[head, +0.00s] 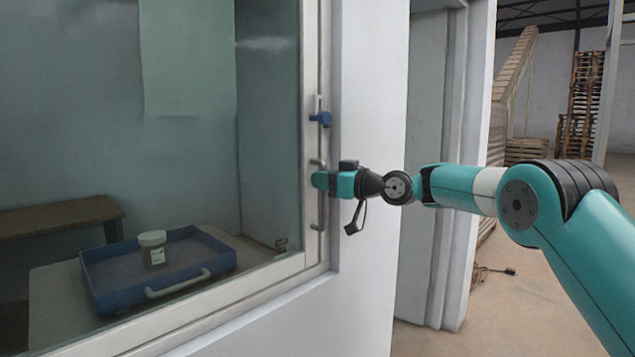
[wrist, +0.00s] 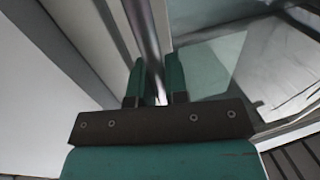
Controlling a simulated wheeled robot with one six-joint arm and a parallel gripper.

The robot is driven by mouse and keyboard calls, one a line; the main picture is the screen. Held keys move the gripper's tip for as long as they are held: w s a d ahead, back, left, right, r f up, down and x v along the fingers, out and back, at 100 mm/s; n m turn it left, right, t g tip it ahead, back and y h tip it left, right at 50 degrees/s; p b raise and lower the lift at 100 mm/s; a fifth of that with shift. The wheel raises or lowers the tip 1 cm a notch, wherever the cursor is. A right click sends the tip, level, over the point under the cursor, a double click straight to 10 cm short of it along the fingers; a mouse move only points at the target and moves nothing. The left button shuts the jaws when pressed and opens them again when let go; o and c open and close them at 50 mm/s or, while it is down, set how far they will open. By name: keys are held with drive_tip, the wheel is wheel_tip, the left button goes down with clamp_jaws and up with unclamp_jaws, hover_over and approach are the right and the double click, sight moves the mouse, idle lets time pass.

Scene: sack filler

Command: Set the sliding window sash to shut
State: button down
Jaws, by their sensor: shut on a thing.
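The sliding window sash (head: 310,100) has a light frame around a large glass pane. It fills the left of the head view, and its right side lies along the window frame at the white wall. A vertical metal bar handle (head: 320,222) is on the sash's right stile. A blue catch (head: 321,118) sits above it. My gripper (head: 320,181) is at the handle, mostly hiding its middle. In the wrist view, my teal fingers (wrist: 156,85) are on either side of the metal bar (wrist: 147,40), closed on it.
Behind the glass, a blue tray (head: 95,290) with a lidded jar (head: 153,247) stands on a table, near a wooden bench (head: 60,217). A white wall (head: 370,90) and a doorway (head: 425,170) are to the right. Pallets (head: 580,100) stand far back; a cable (head: 490,270) lies on the floor.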

drive_tip(key=shift+w+d, duration=0.2)
drive_tip(key=shift+d, duration=0.05)
drive_tip(key=c, duration=1.1)
unclamp_jaws()
drive_tip(key=shift+d, duration=0.25)
drive_tip(key=shift+c, duration=0.2)
drive_tip(key=b+v, duration=0.5)
drive_tip(key=v, duration=1.2)
drive_tip(key=shift+s+b, duration=0.25)
drive_tip(key=shift+b, duration=0.05)
